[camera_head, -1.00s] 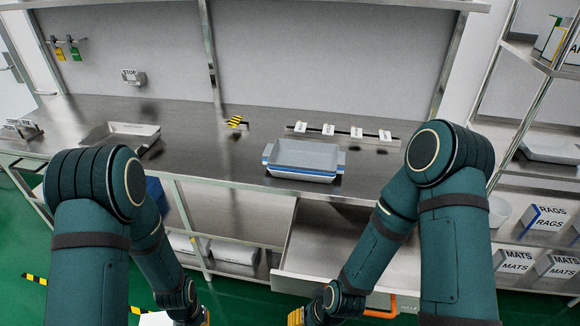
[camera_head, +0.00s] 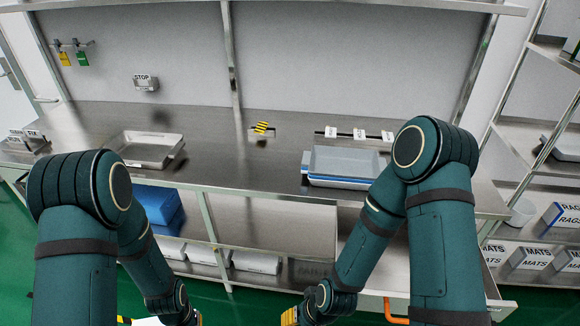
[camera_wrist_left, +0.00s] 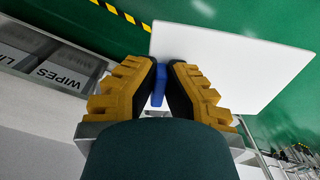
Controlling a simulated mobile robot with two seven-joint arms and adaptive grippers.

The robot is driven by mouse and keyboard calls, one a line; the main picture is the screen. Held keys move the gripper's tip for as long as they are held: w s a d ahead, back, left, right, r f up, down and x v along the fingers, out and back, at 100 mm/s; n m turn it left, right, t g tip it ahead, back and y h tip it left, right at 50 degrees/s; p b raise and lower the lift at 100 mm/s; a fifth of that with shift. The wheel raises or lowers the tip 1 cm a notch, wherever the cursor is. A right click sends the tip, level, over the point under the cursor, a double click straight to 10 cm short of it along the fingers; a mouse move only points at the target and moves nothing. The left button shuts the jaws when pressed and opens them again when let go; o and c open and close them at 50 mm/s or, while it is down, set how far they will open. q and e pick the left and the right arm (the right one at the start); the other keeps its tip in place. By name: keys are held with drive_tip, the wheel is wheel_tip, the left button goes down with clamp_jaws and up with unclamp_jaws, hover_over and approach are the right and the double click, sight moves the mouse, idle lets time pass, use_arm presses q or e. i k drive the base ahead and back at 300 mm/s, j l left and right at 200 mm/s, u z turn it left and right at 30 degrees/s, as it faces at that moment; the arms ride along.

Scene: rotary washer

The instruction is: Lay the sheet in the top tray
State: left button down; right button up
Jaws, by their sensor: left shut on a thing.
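My left gripper (camera_wrist_left: 158,88) is shut on a blue tab of a white sheet (camera_wrist_left: 228,62); the sheet extends beyond the fingers over the green floor. In the head view only a sliver of the sheet (camera_head: 148,321) shows at the bottom edge, beside the partly cut-off left gripper (camera_head: 198,319). A grey tray (camera_head: 345,161) sits on top of a blue-edged tray (camera_head: 345,183) on the steel bench, at centre right. My right gripper (camera_head: 290,317) is mostly cut off at the bottom edge, and its jaws cannot be read.
Another shallow metal tray (camera_head: 150,150) stands on the bench (camera_head: 240,170) at left. A striped block (camera_head: 262,128) and a row of labelled cards (camera_head: 359,133) stand at the back. An orange handle (camera_head: 394,313) is below the bench front. Shelves with boxes (camera_head: 530,257) stand at right.

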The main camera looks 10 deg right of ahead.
sight(343, 169)
drive_tip(key=i+j, duration=0.15)
drive_tip(key=j, duration=0.25)
drive_tip(key=i+j, duration=0.15)
drive_tip(key=j, duration=0.25)
drive_tip(key=i+j+z, duration=0.1)
drive_tip(key=j, duration=0.3)
drive_tip(key=i+j+z, duration=0.1)
drive_tip(key=j, duration=0.3)
drive_tip(key=z, duration=1.35)
